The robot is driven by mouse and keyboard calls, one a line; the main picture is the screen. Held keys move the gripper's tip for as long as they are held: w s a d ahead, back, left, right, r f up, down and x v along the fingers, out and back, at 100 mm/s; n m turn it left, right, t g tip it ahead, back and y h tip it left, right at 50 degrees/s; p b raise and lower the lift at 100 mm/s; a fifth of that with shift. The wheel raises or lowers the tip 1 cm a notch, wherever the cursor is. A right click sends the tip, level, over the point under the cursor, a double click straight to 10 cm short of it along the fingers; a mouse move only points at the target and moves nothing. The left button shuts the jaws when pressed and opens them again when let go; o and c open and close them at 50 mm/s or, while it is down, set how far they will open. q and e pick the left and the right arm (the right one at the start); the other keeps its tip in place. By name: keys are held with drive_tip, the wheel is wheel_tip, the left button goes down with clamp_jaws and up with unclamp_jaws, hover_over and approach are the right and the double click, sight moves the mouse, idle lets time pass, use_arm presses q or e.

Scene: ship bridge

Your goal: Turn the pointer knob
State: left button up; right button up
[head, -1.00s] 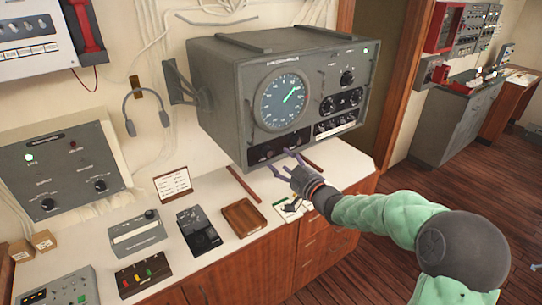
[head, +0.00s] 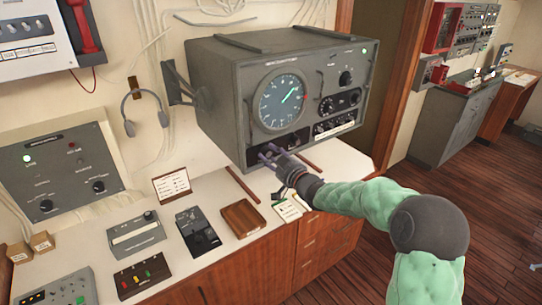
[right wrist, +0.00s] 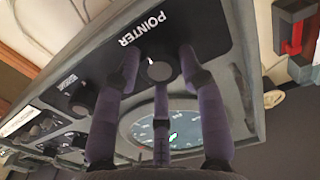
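The pointer knob (right wrist: 157,71) is a small round dark knob with a white mark, next to the white label POINTER (right wrist: 142,28) in the right wrist view. It sits on the lower front panel of a grey radar-like console (head: 225,90). My right gripper (head: 270,151) is at that panel, below the round dial, and covers the knob in the head view. In the right wrist view its purple fingers (right wrist: 160,75) are spread around the knob, one on each side and one below, with gaps visible; contact is not clear. My left gripper is not in view.
The round dial (head: 283,101) has a green pointer. Other knobs (head: 326,105) sit to the right on the console. Below, the white counter holds a brown tray (head: 242,217), a black device (head: 198,230) and a card (head: 290,208). A headset (head: 145,110) hangs on the wall.

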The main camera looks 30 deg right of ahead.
drive_tip(key=shift+r, duration=0.25)
drive_tip(key=shift+n+b, duration=0.5)
drive_tip(key=shift+b, duration=0.25)
drive_tip(key=n+b, duration=0.8)
drive_tip(key=b, duration=0.1)
drive_tip(key=shift+a+b, duration=0.1)
drive_tip(key=shift+b, duration=0.3)
drive_tip(key=n+b, duration=0.3)
drive_tip(key=shift+f+n, duration=0.1)
drive_tip(key=shift+n, duration=0.3)
drive_tip(key=shift+a+n+b, duration=0.1)
drive_tip(key=shift+n+b, duration=0.85)
drive_tip(key=shift+n, duration=0.55)
